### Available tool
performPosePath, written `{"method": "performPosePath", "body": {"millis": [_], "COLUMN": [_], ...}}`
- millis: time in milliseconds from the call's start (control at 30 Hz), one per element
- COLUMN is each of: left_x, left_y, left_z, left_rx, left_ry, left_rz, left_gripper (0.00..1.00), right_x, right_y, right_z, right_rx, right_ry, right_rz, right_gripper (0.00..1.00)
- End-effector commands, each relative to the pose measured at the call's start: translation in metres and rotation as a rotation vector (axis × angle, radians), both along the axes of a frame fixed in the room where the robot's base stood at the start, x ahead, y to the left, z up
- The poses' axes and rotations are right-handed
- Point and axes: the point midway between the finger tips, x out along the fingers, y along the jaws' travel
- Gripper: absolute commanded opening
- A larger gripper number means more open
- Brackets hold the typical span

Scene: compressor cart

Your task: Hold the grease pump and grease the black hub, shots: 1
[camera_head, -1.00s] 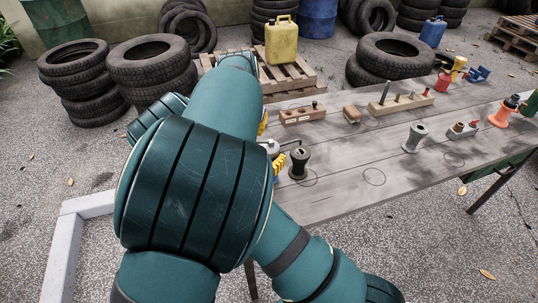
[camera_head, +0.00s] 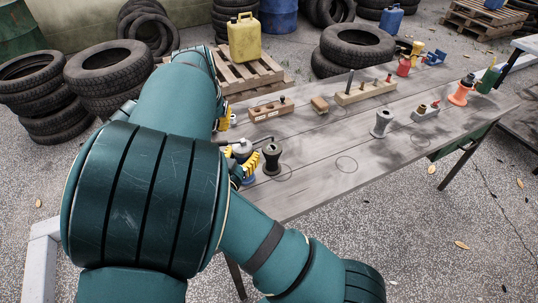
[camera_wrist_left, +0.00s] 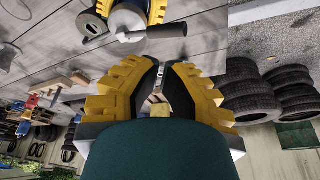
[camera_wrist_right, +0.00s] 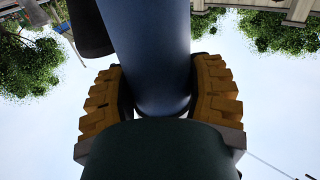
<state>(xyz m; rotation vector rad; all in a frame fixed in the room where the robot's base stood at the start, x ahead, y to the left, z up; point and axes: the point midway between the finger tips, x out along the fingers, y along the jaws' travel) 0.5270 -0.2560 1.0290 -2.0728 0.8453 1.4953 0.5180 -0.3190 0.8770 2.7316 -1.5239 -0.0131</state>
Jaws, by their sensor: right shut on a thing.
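The black hub (camera_head: 271,160) stands upright on the table, just right of the grease pump's grey head (camera_head: 241,149). The pump's dark handle shows in the left wrist view (camera_wrist_left: 160,31), beside its round grey top. My right gripper (camera_head: 240,172) is shut around the pump's blue body, which fills the right wrist view (camera_wrist_right: 152,55). My arm hides most of the pump in the head view. I cannot tell whether the pump touches the hub.
A grey hub (camera_head: 382,124) and an orange hub (camera_head: 461,93) stand farther right on the table (camera_head: 320,165). Wooden blocks (camera_head: 270,109) and a peg rack (camera_head: 366,92) lie along the back. Tyres (camera_head: 105,72) and a yellow can (camera_head: 243,38) stand behind.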

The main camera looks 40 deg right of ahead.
Motion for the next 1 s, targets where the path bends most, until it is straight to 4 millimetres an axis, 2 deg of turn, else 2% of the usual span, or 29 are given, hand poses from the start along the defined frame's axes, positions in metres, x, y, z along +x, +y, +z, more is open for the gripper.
{"method": "performPosePath", "body": {"millis": [33,200,233,300,333,700,867,1000], "left_x": [0.007,0.007,0.007,0.007,0.007,0.006,0.007,0.006], "left_y": [0.013,0.013,0.013,0.013,0.013,0.013,0.013,0.013], "left_z": [-0.016,-0.016,-0.016,-0.016,-0.016,-0.016,-0.016,-0.016], "left_rx": [0.019,0.019,0.019,0.019,0.019,0.019,0.019,0.019], "left_ry": [0.023,0.024,0.024,0.024,0.024,0.024,0.024,0.024], "left_rz": [0.027,0.026,0.026,0.026,0.026,0.026,0.026,0.026], "left_gripper": [0.0,0.0,0.0,0.0,0.0,0.0,0.0,0.0], "right_x": [0.002,0.002,0.002,0.002,0.002,0.001,-0.008,-0.019], "right_y": [-0.001,-0.001,-0.001,-0.001,-0.001,0.002,0.016,0.035], "right_z": [0.009,0.009,0.009,0.009,0.009,0.008,0.007,0.005], "right_rx": [0.007,0.007,0.007,0.007,0.007,0.008,0.007,0.005], "right_ry": [-0.021,-0.021,-0.021,-0.021,-0.021,-0.019,-0.017,-0.012], "right_rz": [-0.006,-0.005,-0.005,-0.005,-0.005,-0.004,-0.001,0.001], "right_gripper": [0.13,0.13,0.63,0.87,0.92,0.92,0.92,0.92]}}
